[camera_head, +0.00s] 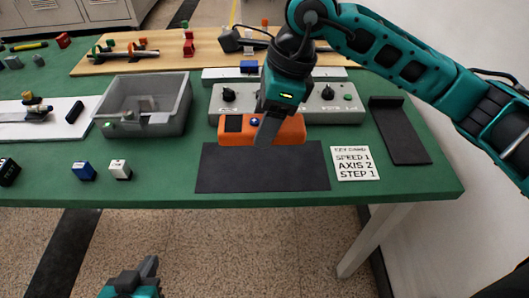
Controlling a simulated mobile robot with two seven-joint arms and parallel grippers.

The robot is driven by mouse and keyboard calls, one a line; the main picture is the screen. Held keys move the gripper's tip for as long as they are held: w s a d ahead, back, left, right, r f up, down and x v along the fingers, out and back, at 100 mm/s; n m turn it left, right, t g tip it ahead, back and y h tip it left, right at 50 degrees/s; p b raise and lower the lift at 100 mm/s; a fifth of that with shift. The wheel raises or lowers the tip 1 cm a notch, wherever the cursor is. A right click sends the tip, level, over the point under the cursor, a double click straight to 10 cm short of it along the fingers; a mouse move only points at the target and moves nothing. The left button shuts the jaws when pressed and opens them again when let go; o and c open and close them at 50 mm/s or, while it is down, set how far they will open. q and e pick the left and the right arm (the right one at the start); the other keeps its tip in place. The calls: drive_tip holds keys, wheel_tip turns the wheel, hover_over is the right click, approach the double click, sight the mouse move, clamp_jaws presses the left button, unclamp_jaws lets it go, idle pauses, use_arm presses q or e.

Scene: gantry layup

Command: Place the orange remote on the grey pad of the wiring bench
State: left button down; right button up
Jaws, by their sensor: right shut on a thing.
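The orange remote (288,131) has a dark square and a blue button on its face. It is at the back edge of the dark grey pad (262,172), in front of the grey control box. I cannot tell whether it is lifted or resting. My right gripper (266,134), on the arm from the upper right, points down and is shut on the remote; its finger hides part of it. My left gripper (148,266) is low at the bottom left, in front of the bench and away from the objects. Its jaw opening is unclear.
The grey control box (316,108) with knobs stands behind the remote. A white card (355,163) and a black holder (399,132) lie to the right. A grey bin (170,88), a blue block (83,170) and a white block (120,169) are left. Most of the pad is bare.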

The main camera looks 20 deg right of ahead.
sight(259, 165)
wheel_tip(259, 165, down, 3)
drive_tip(key=shift+f, duration=0.65)
drive_tip(key=shift+f+b, duration=0.4)
drive_tip(key=shift+f, duration=1.6)
drive_tip(key=shift+f, duration=0.2)
drive_tip(key=o, duration=1.2)
drive_tip(key=shift+o, duration=0.2)
